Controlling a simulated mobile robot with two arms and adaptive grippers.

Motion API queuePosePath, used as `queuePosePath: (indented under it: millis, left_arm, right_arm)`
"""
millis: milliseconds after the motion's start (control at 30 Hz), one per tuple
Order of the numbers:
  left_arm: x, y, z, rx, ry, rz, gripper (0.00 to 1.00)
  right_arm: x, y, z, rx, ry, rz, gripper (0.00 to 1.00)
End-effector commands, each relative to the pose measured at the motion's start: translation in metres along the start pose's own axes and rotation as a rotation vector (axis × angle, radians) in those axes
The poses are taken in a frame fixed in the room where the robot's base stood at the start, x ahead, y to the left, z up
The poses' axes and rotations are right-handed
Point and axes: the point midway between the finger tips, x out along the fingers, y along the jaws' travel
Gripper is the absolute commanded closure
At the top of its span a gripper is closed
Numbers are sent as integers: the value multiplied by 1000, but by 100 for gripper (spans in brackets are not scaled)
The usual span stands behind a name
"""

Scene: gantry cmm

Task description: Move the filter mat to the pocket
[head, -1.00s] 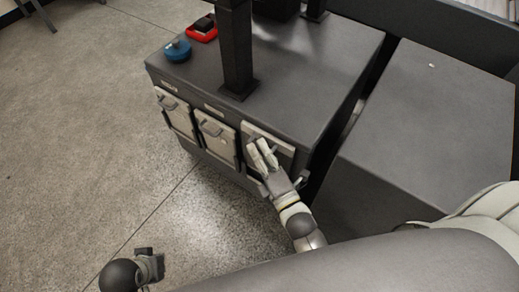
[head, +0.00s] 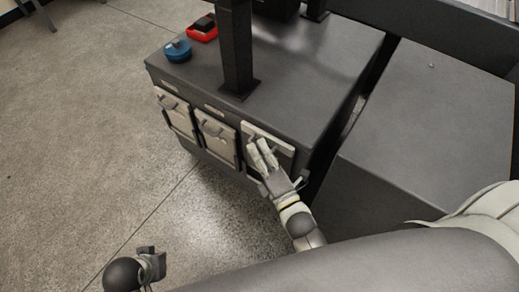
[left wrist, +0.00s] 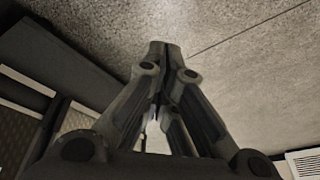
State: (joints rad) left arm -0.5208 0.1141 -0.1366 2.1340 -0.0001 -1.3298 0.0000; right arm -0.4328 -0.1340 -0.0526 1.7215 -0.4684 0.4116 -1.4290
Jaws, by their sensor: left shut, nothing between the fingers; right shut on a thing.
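My right gripper (head: 262,154) is at the rightmost of three framed openings on the front of a dark cabinet. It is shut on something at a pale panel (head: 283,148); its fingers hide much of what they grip. I cannot tell whether this is the filter mat or part of the opening's cover. Two similar pale panels, the left one (head: 176,113) and the middle one (head: 216,141), have grey handles. I cannot single out the pocket. My left gripper (head: 152,262) is apart from the cabinet, low over the floor; its fingertips meet in the left wrist view (left wrist: 165,48), with nothing between them.
The dark cabinet top (head: 300,65) carries a black post (head: 236,50), a blue round object (head: 178,50) and a red tray (head: 202,30) with a black item. A grey block (head: 430,110) stands to the right. The floor (head: 80,130) at left is clear.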

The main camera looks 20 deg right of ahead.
Motion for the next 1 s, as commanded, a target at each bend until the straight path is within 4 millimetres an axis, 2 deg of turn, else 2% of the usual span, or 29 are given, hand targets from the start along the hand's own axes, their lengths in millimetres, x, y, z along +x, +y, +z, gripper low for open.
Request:
queuePosePath:
  millis: [300,600,1000]
  left_arm:
    - [-14,0,-4,-1,12,1,100]
    - [-24,-1,3,-7,-1,-1,100]
    - [-41,-1,-4,-7,18,-2,100]
  right_arm:
    - [0,-5,-1,0,0,2,100]
    - [-1,-9,-2,0,0,1,100]
    - [-2,-15,-2,0,-1,1,100]
